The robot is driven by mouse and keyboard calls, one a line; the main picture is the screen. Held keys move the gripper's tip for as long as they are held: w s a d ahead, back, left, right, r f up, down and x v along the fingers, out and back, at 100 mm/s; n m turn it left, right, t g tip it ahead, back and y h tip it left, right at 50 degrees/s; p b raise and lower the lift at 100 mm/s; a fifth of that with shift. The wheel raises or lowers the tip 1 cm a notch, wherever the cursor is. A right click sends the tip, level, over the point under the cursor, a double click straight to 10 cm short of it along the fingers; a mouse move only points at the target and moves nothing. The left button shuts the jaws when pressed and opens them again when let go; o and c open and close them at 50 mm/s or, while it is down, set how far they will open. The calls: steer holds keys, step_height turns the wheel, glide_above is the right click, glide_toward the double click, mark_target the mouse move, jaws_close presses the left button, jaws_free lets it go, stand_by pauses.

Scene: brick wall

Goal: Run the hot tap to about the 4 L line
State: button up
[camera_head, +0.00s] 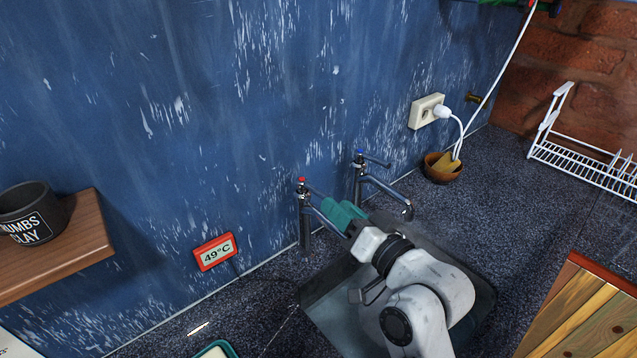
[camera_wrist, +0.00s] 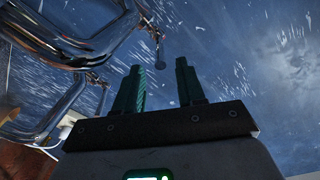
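The hot tap (camera_head: 304,215), chrome with a red top, stands against the blue wall at the sink's back left. The cold tap (camera_head: 358,180), with a blue top, stands to its right. My gripper (camera_head: 338,211), with green fingers, is close beside the hot tap's spout and lever. In the wrist view my gripper (camera_wrist: 158,67) has its fingers apart with nothing held. A thin lever with a round tip (camera_wrist: 160,62) shows between and beyond the fingertips; I cannot tell if they touch. The sink (camera_head: 322,300) is partly hidden by my arm. No litre line or running water is discernible.
A wooden shelf (camera_head: 75,250) with a dark mug (camera_head: 30,212) is at left. A bowl (camera_head: 443,168), socket (camera_head: 427,111) and white rack (camera_head: 590,160) are behind right. A wooden board (camera_head: 585,315) lies at right.

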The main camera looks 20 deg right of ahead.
mark_target(318, 190)
steer(key=p+x, duration=0.1)
steer(key=x, duration=0.6)
steer(key=shift+w, duration=0.3)
steer(key=shift+a, duration=0.1)
jaws_close()
